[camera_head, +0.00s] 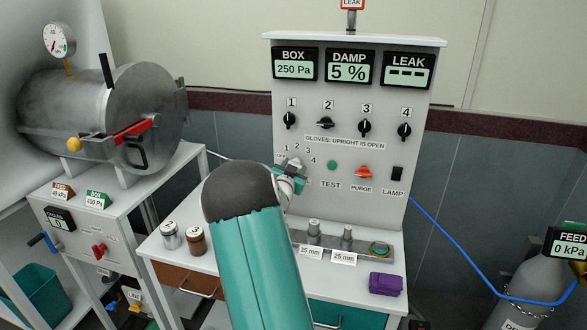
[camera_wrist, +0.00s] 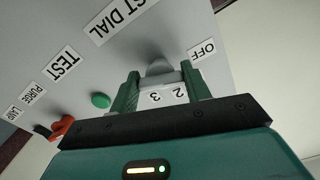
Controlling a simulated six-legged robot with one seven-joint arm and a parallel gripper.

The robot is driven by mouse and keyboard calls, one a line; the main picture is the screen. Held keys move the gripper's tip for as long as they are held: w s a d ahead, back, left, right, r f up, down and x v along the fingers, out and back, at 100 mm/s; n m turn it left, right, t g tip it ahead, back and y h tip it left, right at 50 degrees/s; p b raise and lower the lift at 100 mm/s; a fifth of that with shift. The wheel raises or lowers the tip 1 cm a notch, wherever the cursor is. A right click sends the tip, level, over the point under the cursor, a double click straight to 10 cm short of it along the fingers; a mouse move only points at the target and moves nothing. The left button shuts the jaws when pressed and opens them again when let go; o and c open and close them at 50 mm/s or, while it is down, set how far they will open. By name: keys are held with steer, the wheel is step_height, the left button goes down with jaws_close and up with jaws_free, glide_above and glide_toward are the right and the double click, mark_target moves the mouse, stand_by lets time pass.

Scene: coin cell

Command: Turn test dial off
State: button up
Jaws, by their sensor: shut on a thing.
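The test dial is a small grey knob on the white panel (camera_head: 350,215), with number marks around it. In the wrist view the knob (camera_wrist: 160,70) sits between the two green fingers of my gripper (camera_wrist: 160,80). My gripper (camera_head: 291,176) is shut on it. The OFF label (camera_wrist: 203,49) is beside the right finger, and the 2 and 3 marks (camera_wrist: 166,95) show below the knob. The TEST DIAL sign (camera_wrist: 118,17) is above. In the head view my arm and gripper partly hide the dial; I cannot tell which mark it points to.
The green TEST button (camera_head: 332,165), red PURGE knob (camera_head: 364,172) and LAMP switch (camera_head: 397,173) are right of the dial. Several black knobs (camera_head: 365,128) are above. Two jars (camera_head: 197,240) and a metal fixture (camera_head: 347,240) stand on the bench below.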

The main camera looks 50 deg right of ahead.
steer(key=shift+n, duration=0.8)
steer(key=shift+s, duration=0.1)
steer(key=o, duration=1)
steer(key=shift+c, duration=0.2)
steer(key=v, duration=1.3)
steer(key=shift+s+a, duration=0.15)
steer(key=shift+a, duration=0.2)
